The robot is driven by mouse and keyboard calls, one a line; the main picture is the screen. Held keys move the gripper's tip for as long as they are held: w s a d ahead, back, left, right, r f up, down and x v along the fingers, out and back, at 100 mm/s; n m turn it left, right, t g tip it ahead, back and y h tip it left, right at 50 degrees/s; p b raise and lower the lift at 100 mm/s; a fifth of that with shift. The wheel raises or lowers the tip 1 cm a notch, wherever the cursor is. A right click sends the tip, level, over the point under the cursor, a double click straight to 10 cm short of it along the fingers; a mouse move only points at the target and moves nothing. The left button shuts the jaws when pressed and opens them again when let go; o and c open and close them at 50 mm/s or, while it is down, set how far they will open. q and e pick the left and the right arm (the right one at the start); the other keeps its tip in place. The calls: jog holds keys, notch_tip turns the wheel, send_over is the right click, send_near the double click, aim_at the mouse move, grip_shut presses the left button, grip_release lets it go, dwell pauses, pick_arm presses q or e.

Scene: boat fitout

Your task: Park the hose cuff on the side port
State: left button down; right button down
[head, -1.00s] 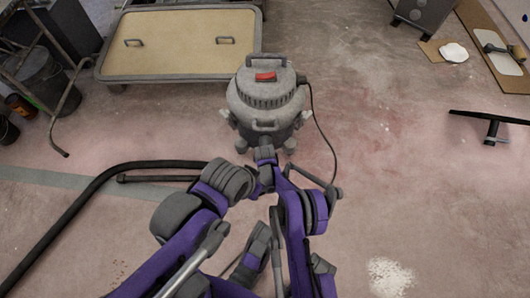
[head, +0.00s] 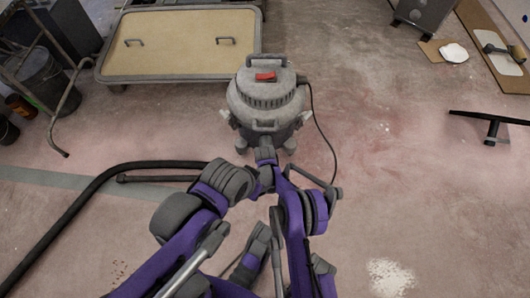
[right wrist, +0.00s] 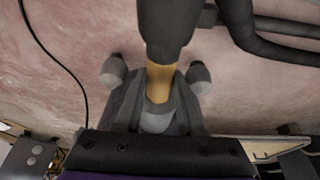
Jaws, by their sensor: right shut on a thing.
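The grey shop vacuum (head: 265,98) with a red switch stands in the middle of the head view. My right gripper (right wrist: 158,92) is shut on the hose cuff. In the right wrist view the cuff shows an orange band (right wrist: 160,80) between the fingers and a thick black part (right wrist: 166,28) beyond it. In the head view the grippers' end of my arms is right in front of the vacuum's lower body, and the cuff is hidden there. The side port is not clearly visible; I cannot tell whether the cuff touches it. My left gripper cannot be made out among the crowded arm links.
A black hose (head: 75,207) lies curved on the floor at the left. A power cord (head: 321,133) runs down the vacuum's right side. A flat cart (head: 180,48) stands behind at the left. A black floor tool (head: 492,128) lies at the right. The right-hand floor is mostly clear.

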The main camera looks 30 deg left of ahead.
jog(key=shift+s, duration=0.1)
jog(key=shift+s+d+p, duration=0.55)
jog(key=shift+s+d, duration=0.1)
jog(key=shift+s, duration=0.35)
jog(key=shift+s+d+p, duration=0.25)
jog(key=shift+s+d, duration=0.35)
jog(key=shift+s, duration=0.35)
jog(key=shift+s+d+p, duration=0.25)
jog(key=shift+s+d, duration=0.3)
jog(key=shift+s, duration=0.4)
jog(key=shift+d+r, duration=0.1)
dwell(0.5)
